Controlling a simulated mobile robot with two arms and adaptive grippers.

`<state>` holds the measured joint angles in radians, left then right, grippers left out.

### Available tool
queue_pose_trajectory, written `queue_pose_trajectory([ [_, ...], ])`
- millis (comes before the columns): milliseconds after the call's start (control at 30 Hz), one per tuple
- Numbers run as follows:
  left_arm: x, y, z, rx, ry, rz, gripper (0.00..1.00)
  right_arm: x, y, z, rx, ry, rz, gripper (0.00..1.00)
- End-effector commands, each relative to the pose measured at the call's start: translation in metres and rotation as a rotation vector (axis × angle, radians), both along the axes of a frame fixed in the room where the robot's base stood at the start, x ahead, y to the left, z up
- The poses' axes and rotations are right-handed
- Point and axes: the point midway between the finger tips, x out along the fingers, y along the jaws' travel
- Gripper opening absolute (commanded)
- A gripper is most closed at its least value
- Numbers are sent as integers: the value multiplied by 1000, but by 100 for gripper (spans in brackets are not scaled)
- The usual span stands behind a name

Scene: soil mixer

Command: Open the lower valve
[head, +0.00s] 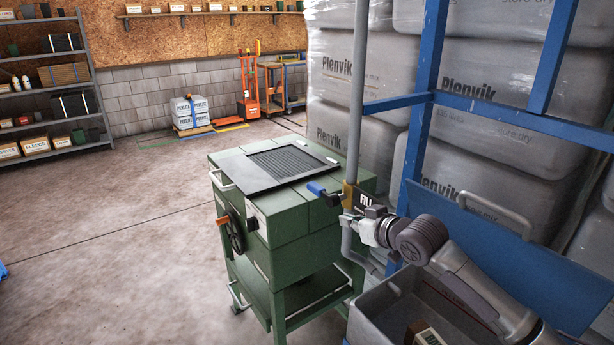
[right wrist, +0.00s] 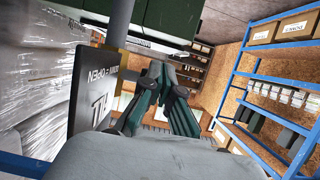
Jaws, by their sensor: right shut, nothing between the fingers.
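A grey vertical pipe (head: 357,90) comes down beside the green soil mixer (head: 290,225). On it sits a valve with a brass-coloured body (head: 348,195) and a blue lever (head: 322,193), which points left, roughly level. A dark sign (head: 364,199) reading FILL hangs at the valve; in the right wrist view the sign (right wrist: 92,95) also reads DOWN = OPEN. No second valve shows. My right gripper (right wrist: 163,75) is shut and empty, right beside the sign and pipe. In the head view its fingers are largely hidden near the sign. My left gripper is out of view.
A blue frame (head: 422,110) and stacked Plenvik bags (head: 335,80) stand close behind and right of the valve. A grey bin (head: 385,310) lies below my right arm. A dark grate (head: 285,163) covers the mixer's top.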

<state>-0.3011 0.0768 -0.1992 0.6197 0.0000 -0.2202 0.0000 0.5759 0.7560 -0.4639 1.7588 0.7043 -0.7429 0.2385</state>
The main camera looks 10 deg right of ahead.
Motion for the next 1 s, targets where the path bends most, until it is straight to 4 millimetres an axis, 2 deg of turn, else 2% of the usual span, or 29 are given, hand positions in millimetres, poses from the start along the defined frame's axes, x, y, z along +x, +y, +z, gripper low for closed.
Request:
queue_pose_trajectory([
  [33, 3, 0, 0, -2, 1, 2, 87, 9, -3, 30, 3, -38, 6, 0],
  [100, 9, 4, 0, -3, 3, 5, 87, 20, -1, 60, 16, -71, 16, 0],
  [200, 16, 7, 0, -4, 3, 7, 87, 29, 2, 89, 28, -105, 25, 0],
  [300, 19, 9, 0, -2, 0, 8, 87, 31, 2, 103, 37, -119, 30, 0],
  [733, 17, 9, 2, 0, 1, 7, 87, 31, 1, 107, 43, -126, 31, 0],
  [867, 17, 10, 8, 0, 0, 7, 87, 43, 6, 107, 46, -127, 31, 0],
  [1000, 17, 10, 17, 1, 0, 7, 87, 67, 15, 102, 46, -126, 30, 0],
])
